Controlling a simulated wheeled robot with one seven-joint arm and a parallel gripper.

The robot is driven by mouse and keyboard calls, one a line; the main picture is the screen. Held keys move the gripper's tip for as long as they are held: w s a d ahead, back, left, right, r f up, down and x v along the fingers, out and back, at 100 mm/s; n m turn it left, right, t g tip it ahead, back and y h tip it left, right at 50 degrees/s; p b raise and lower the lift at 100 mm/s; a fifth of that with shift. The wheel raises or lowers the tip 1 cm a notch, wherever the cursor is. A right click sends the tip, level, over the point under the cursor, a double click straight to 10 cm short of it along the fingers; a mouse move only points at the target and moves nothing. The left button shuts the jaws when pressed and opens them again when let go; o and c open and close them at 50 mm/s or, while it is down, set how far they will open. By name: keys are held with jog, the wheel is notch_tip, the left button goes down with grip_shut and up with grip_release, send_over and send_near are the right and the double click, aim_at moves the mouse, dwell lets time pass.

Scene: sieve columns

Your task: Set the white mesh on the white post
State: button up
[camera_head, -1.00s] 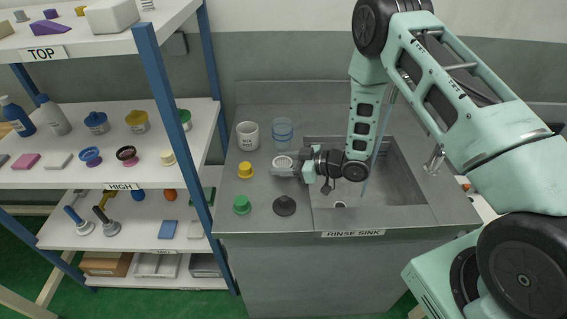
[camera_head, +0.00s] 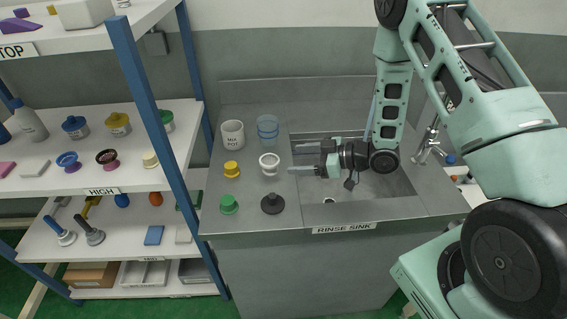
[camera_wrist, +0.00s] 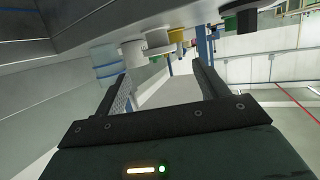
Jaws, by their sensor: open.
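A white ring-shaped mesh (camera_head: 269,158) sits on top of a short white post (camera_head: 270,171) on the counter, left of the sink. The two look stacked and roughly upright; how fully the mesh is seated is too small to tell. The white pieces also show in the wrist view (camera_wrist: 157,40), upside down beyond the fingers. My gripper (camera_head: 294,159) is open and empty. Its fingers point left toward the mesh, a short gap to its right, and nothing is between them in the wrist view.
A white mug (camera_head: 232,135) and a clear blue cylinder (camera_head: 267,129) stand behind. A yellow piece (camera_head: 232,169) is left; green (camera_head: 229,205) and black (camera_head: 272,204) pieces are in front. The rinse sink (camera_head: 390,205) lies right, the shelf rack (camera_head: 150,90) left.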

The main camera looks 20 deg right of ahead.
jog(key=s+a+r+m+g+h, duration=0.1)
jog(key=s+a+r+g+h, duration=0.1)
jog(key=a+r+h, duration=0.6)
jog(key=s+a+r+g+h, duration=0.1)
jog(key=s+r+g, duration=0.1)
jog(key=s, duration=0.6)
jog(key=s+a+r+m+g+h, duration=0.1)
jog(key=s+r, duration=0.3)
jog(key=s, duration=0.5)
jog(key=s+a+r+g+h, duration=0.1)
jog(key=s+a+r+g, duration=0.1)
jog(key=s, duration=0.7)
jog(key=shift+a+r+m+g, duration=0.35)
jog(key=shift+a+g, duration=0.35)
jog(key=shift+g, duration=0.3)
